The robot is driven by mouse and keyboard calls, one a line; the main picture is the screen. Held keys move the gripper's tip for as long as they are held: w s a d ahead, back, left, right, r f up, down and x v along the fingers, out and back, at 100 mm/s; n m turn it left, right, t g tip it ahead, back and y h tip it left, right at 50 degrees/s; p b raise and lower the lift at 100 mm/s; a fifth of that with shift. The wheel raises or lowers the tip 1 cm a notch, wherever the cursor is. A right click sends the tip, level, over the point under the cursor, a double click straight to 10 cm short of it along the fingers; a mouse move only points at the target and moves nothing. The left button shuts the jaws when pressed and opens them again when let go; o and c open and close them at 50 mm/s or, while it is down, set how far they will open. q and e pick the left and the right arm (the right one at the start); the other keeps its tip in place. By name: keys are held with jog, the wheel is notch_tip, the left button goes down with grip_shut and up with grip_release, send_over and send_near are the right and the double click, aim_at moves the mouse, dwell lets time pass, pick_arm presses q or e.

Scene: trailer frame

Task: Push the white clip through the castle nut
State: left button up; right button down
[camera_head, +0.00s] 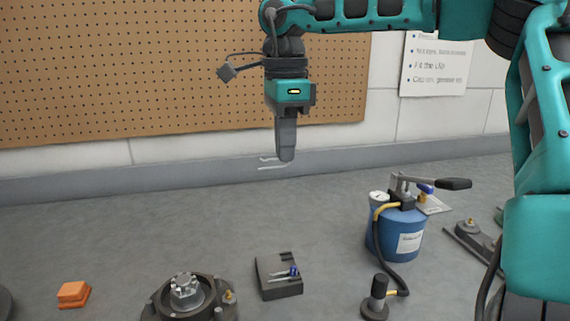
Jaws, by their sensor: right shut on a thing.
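My right gripper (285,156) hangs in the upper middle of the head view, its fingers pointing down. It is shut on the white clip (268,161), whose thin pale prongs stick out to the left of the fingertips. The clip is held in the air, well above the bench; part of it is hidden by the fingers. The castle nut (185,291) is silver and sits on the dark round hub (157,308) at the bottom edge, below and left of my gripper. My left gripper is not in view.
A dark tray (283,291) with a blue-ended tool stands right of the hub. A blue canister (385,243) with a lever and hose stands further right, near a black knob-topped piece (375,300). An orange block (73,292) lies at left. The bench behind the hub is clear.

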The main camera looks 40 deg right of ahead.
jog(key=shift+r+p, duration=0.3)
jog(key=shift+r, duration=0.4)
jog(key=shift+r+p, duration=1.4)
jog(key=shift+p, duration=0.2)
